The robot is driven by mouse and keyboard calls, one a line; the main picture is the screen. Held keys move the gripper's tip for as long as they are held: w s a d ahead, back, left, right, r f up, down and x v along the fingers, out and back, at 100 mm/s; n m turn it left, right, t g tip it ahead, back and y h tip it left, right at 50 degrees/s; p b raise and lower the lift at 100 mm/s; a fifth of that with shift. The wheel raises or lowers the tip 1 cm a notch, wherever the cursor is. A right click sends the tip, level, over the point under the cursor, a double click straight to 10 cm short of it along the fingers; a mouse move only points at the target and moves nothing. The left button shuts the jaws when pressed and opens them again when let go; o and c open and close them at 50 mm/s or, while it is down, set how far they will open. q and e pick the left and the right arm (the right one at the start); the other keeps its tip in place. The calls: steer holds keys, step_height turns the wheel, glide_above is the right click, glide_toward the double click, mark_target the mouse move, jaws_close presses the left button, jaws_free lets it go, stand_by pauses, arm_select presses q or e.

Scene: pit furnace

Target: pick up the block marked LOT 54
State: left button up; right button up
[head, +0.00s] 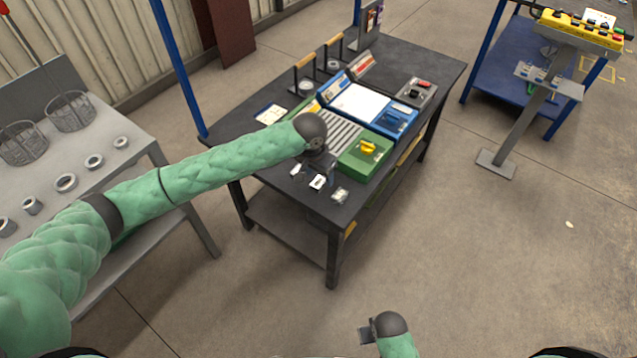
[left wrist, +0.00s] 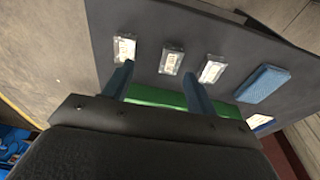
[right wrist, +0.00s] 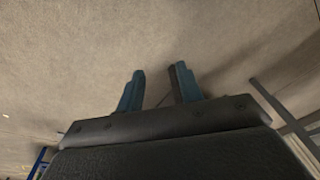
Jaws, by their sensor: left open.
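Three small grey blocks with white labels lie in a row on the near edge of the dark workbench (head: 262,178): one by the front corner (head: 340,194), a middle one (head: 317,182) and a third (head: 297,170). In the left wrist view they show at left (left wrist: 124,48), middle (left wrist: 171,62) and right (left wrist: 212,69). I cannot read which label says LOT 54. My left gripper (head: 318,162) is open and empty above the bench by the blocks; its fingers (left wrist: 157,82) point towards them. My right gripper (right wrist: 158,80) is open and empty, over bare floor away from the bench.
A green box with a yellow handle (head: 366,152) stands right behind the blocks. A blue tray (head: 395,122) and a grey switch box (head: 415,92) stand farther back. A blue pad (left wrist: 264,84) lies near the blocks. A grey table (head: 135,210) with rings stands left.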

mark_target(319, 182)
arm_select(q)
steer(key=shift+w+a+r, duration=0.3)
steer(key=shift+w+a, duration=0.4)
steer(key=shift+w, duration=0.2)
steer(key=shift+w+f+y, duration=0.1)
steer(key=shift+f+y, duration=0.2)
steer(key=shift+f, duration=0.05)
steer(key=shift+f+p, duration=0.35)
steer(key=shift+w+d+f, duration=0.15)
steer(key=shift+f, duration=0.6)
steer(key=f, duration=0.1)
steer(key=f+p, duration=0.1)
steer(key=d+f+p, duration=0.1)
steer(key=shift+w+f, duration=0.1)
steer(key=shift+w, duration=0.25)
steer(key=shift+f, duration=0.7)
arm_select(e)
step_height(319, 182, down, 11)
steer(key=s+d, duration=0.2)
steer(key=shift+s+r, duration=0.15)
steer(key=shift+r, duration=0.05)
